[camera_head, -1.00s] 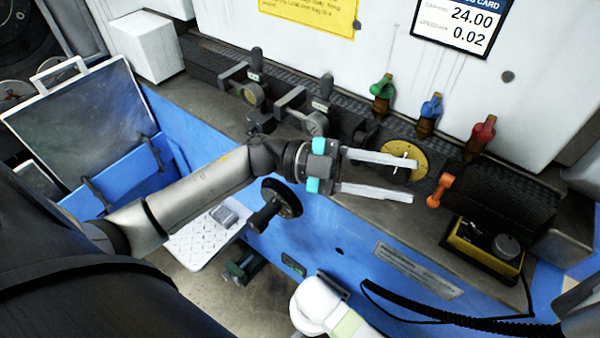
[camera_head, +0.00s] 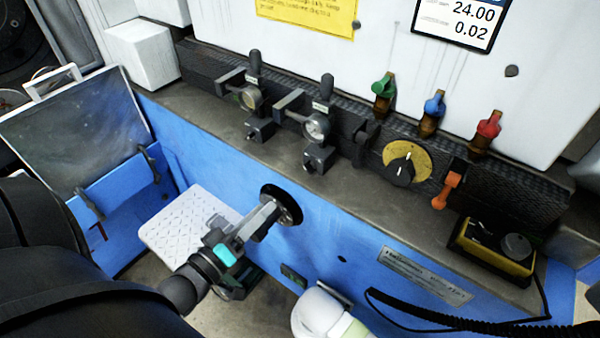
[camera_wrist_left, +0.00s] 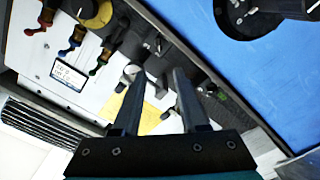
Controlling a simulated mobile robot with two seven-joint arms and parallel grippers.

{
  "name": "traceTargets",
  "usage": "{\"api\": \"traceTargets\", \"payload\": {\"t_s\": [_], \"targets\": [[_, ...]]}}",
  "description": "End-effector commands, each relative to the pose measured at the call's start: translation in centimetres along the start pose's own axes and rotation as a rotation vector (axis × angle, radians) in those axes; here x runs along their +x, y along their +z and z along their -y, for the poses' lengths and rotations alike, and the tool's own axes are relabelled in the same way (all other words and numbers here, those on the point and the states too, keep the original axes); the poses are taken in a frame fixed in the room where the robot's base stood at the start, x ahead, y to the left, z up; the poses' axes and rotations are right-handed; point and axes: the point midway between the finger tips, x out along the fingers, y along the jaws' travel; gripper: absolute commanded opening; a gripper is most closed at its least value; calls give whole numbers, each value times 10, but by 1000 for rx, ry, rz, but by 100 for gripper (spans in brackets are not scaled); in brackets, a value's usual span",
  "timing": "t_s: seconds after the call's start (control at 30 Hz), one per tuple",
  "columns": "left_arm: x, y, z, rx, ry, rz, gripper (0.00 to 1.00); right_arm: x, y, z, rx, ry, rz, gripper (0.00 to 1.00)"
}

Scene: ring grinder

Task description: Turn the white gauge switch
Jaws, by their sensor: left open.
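The white-faced gauge (camera_head: 316,127) is on the dark strip along the back of the ledge. Its small grey switch knob (camera_head: 318,159) is in front of it. A second, yellowish gauge (camera_head: 251,97) with a similar knob (camera_head: 261,130) is to its left. My left gripper (camera_head: 264,214) is low at the blue front, over or beside the black handwheel; contact cannot be told. In the left wrist view its two fingers (camera_wrist_left: 158,88) are apart and empty, with a white gauge (camera_wrist_left: 131,74) seen beyond. My right gripper is not in view.
A yellow dial (camera_head: 408,160), an orange lever (camera_head: 446,190) and green, blue and red valves (camera_head: 433,108) are to the right. The black handwheel (camera_head: 287,205) sticks out from the blue front. A yellow control box (camera_head: 492,248) with a coiled cable stands at right.

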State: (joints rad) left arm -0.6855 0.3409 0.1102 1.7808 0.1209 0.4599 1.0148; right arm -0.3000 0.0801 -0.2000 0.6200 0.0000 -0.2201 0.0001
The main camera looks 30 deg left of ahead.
Motion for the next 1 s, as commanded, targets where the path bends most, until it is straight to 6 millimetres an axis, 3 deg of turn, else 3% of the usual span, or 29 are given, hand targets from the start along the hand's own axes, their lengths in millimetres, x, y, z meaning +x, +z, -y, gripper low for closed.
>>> {"api": "traceTargets", "payload": {"t_s": [0.6, 0.8, 1.0], "targets": [[104, 0, -1, 4, 6, -1, 42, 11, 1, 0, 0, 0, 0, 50], [127, 0, -1, 4, 6, 0, 42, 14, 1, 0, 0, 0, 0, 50], [137, 0, -2, 4, 4, 1, 42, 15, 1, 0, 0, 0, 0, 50]]}}
